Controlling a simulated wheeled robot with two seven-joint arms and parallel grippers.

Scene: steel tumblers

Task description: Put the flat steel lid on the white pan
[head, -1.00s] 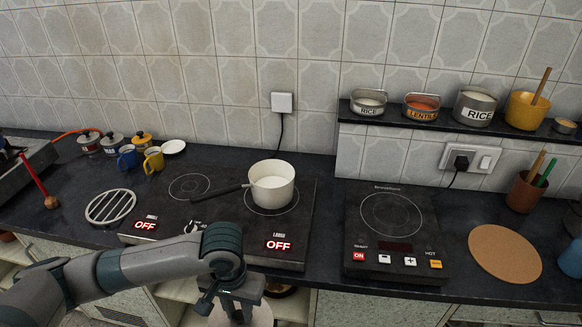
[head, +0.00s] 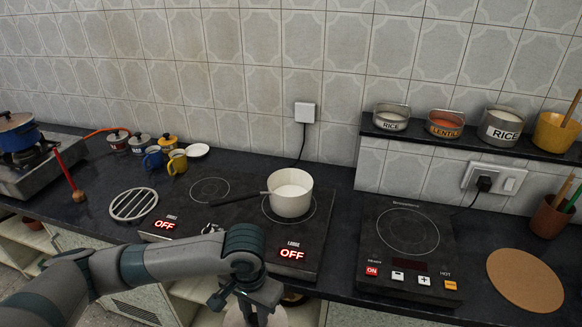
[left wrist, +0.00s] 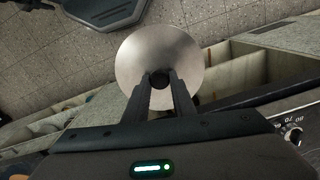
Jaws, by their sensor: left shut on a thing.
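The white pan (head: 290,198) stands upright and uncovered on the right ring of the black double hob, its dark handle pointing left. My left gripper (head: 258,306) is low in front of the counter's edge, below the pan in the head view. In the left wrist view its two fingers (left wrist: 160,82) are shut on the dark knob of the round flat steel lid (left wrist: 158,45). The lid is held clear of the counter, with floor behind it. In the head view the gripper hides most of the lid (head: 279,317). My right gripper is not in view.
The double hob (head: 235,225) shows OFF twice. A single hob (head: 408,250) and a cork mat (head: 525,280) lie to the right. A round metal trivet (head: 133,204) and mugs (head: 177,162) are left. A shelf (head: 470,140) with tins hangs at back right. Open cabinets lie below the counter.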

